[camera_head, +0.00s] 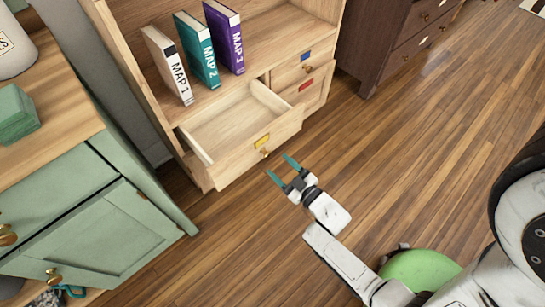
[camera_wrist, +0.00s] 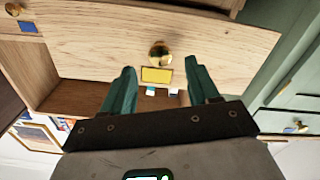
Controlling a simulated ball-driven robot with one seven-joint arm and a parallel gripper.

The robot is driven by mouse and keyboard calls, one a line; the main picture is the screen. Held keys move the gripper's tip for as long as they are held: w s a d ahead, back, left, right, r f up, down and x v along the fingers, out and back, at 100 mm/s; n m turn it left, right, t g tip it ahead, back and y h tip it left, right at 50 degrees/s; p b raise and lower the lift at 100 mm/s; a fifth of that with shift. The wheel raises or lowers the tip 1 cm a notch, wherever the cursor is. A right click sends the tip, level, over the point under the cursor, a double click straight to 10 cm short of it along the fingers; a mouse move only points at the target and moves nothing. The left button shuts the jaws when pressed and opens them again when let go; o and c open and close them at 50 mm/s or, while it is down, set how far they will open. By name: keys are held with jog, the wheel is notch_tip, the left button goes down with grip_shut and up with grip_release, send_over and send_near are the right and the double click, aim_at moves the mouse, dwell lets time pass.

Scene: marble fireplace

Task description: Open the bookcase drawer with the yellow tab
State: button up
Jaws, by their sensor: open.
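The drawer with the yellow tab (camera_head: 262,140) is pulled out of the light wooden bookcase (camera_head: 131,50), and its empty inside shows in the head view. Its front panel carries a round brass knob (camera_head: 265,152) beside the tab. In the wrist view the drawer front (camera_wrist: 100,45) fills the upper part, with the knob (camera_wrist: 160,54) and the yellow tab (camera_wrist: 156,75) near the middle. My gripper (camera_head: 281,168) is open, its teal fingers apart and empty, just in front of the drawer front. The fingertips (camera_wrist: 162,76) look clear of the knob.
Drawers with a blue tab (camera_head: 306,56) and a red tab (camera_head: 306,85) are shut at the right. Three books (camera_head: 205,52) stand on the shelf above. A green cabinet (camera_head: 95,228) stands at the left. Wooden floor (camera_head: 400,130) is clear to the right.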

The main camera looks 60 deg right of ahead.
jog(key=v, duration=0.5)
jog(key=shift+p, duration=0.3)
jog(key=w+m+g+y, duration=0.1)
jog(key=w+g, duration=0.3)
jog(key=g, duration=0.3)
jog(key=s+a+r+g+y, duration=0.4)
jog(key=s+a+r+g, duration=0.4)
jog(key=s+a+g, duration=0.15)
notch_tip(320, 180, up, 26)
jog(key=s+p, duration=0.1)
jog(key=p, duration=2.5)
jog(key=shift+d, duration=0.15)
